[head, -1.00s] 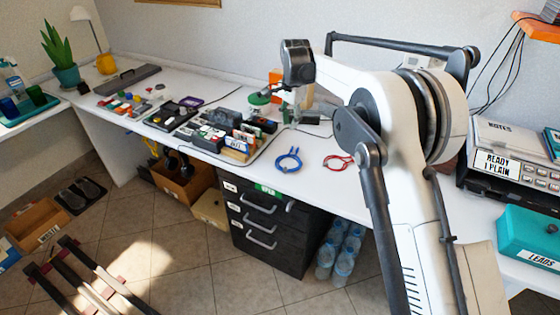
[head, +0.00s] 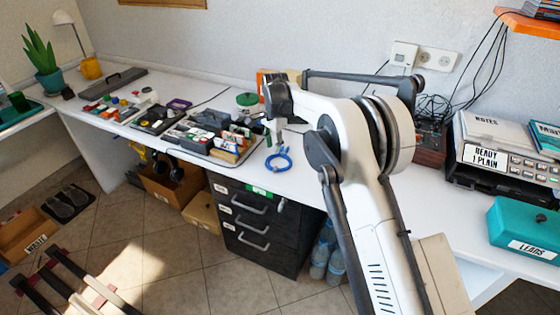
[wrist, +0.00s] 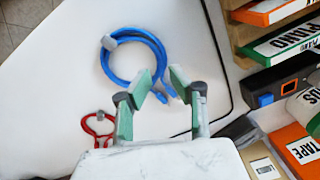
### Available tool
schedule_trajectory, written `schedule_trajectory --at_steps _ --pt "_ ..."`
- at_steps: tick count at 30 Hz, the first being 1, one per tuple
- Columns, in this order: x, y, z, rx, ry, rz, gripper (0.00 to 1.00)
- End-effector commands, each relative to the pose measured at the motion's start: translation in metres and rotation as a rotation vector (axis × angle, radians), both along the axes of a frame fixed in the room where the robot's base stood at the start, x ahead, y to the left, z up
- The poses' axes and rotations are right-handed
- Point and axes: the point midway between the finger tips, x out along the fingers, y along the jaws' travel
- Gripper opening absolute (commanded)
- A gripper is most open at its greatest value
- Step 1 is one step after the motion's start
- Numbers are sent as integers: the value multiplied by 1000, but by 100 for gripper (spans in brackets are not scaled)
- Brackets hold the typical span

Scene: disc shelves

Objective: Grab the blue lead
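The blue lead (head: 279,160) lies coiled on the white desk near its front edge, and it also shows in the wrist view (wrist: 159,53) with a grey tie on its left side. My gripper (wrist: 162,82) is open with green-padded fingers. In the wrist view its fingertips overlap the lower right part of the coil, with part of the lead seen between them. I cannot tell its height above the desk. In the head view my gripper (head: 276,132) is small and partly hidden beside the coil.
A red lead (wrist: 97,127) lies near the blue one; my arm hides it in the head view. A tray of labelled boxes (head: 205,137) stands left of the blue lead. A teal box marked LEADS (head: 524,226) sits at the right. A black drawer unit (head: 245,225) is below.

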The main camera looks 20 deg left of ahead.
Motion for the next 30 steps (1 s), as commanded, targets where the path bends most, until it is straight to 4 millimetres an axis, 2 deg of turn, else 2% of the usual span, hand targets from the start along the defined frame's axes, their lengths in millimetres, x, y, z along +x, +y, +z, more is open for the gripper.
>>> schedule_trajectory --at_steps 6,9,16,21,30 --pt "-1 2 -32 0 0 0 20" --pt "-1 2 -41 0 0 0 20" --pt "-1 2 -43 0 0 0 20" --pt "-1 2 -43 0 0 0 0" --pt "-1 2 -42 0 0 0 0"
